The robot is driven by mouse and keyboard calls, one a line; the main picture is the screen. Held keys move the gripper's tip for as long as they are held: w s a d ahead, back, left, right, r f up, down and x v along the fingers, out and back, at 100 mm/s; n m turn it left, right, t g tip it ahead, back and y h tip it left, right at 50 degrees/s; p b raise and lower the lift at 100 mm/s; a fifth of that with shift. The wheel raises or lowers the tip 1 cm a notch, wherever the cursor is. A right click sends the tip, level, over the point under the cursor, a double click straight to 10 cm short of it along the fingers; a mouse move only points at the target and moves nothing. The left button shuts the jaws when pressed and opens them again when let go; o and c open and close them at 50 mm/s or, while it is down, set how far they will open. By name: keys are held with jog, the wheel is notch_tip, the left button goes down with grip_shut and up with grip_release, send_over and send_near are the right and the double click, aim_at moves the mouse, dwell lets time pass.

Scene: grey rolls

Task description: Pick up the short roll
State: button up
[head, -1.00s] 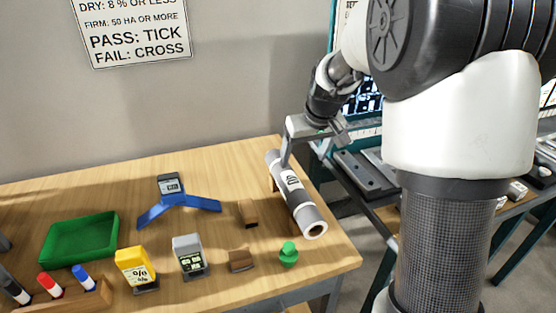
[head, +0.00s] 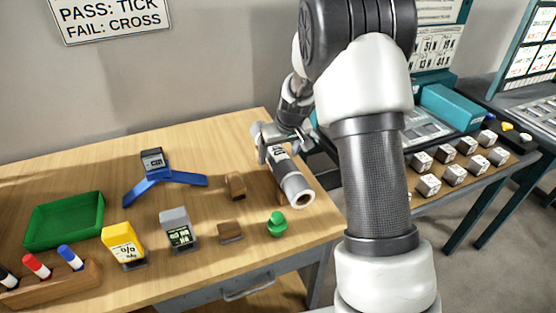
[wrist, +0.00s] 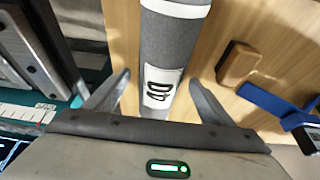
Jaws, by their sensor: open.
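A grey roll (head: 291,180) with white bands and a printed white label lies at the right end of the wooden table, its open near end facing the front. It is the only roll in view, so I cannot compare its length. In the wrist view the roll (wrist: 163,42) runs up the middle, between my two fingers. My gripper (wrist: 160,80) is open, with one finger on each side of the roll and gaps showing on both sides. In the head view my gripper (head: 272,146) is over the roll's far half and hides part of it.
A wooden block (head: 235,186), a green knobbed piece (head: 277,226) and a blue stand (head: 165,182) are left of the roll. A green tray (head: 64,222), yellow device (head: 122,244) and grey device (head: 177,230) stand further left. Another bench with several small blocks is at the right.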

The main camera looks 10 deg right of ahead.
jog(key=shift+x, duration=1.45)
jog(key=c, duration=1.2)
jog(key=shift+r, duration=0.1)
jog(key=shift+c, duration=0.6)
